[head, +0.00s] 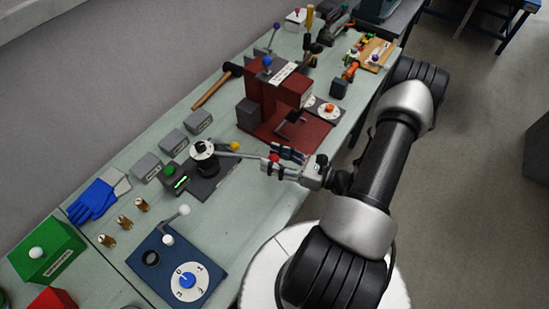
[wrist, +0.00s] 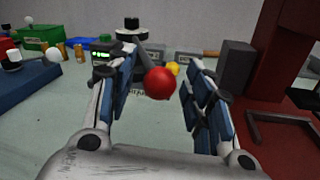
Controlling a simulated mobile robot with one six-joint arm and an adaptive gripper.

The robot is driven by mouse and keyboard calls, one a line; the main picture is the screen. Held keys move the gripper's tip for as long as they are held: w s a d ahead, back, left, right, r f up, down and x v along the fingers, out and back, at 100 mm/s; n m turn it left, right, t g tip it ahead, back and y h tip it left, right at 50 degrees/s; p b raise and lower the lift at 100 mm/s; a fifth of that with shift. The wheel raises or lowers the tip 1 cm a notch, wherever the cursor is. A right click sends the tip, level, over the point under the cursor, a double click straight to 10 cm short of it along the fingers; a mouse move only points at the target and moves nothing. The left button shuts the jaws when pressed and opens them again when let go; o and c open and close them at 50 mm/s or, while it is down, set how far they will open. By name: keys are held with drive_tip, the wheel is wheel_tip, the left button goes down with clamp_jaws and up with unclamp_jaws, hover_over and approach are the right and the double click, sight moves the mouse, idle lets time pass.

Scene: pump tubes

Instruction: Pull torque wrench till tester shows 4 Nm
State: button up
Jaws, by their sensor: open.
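The tester (head: 205,180) is a dark grey block on the bench with a small lit green display (head: 181,182); its reading is too small to make out. A round black and white head (head: 203,149) stands on it. The torque wrench (head: 240,155) is a thin grey lever reaching right from this head, with a red ball at its end. In the wrist view the red ball (wrist: 159,83) sits between the fingers of my gripper (wrist: 160,72), with visible space to the right finger. My gripper (head: 277,159) is open around the ball end.
A dark red press (head: 270,105) stands close behind my gripper, its base reaching near the fingers. A yellow ball (head: 233,146) is beside the lever. A blue dial box (head: 180,265), brass pieces (head: 125,222) and blue gloves (head: 92,200) lie left. Bench between dial box and gripper is clear.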

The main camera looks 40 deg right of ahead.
drive_tip(key=shift+c, duration=0.4)
clamp_jaws()
idle(0.4)
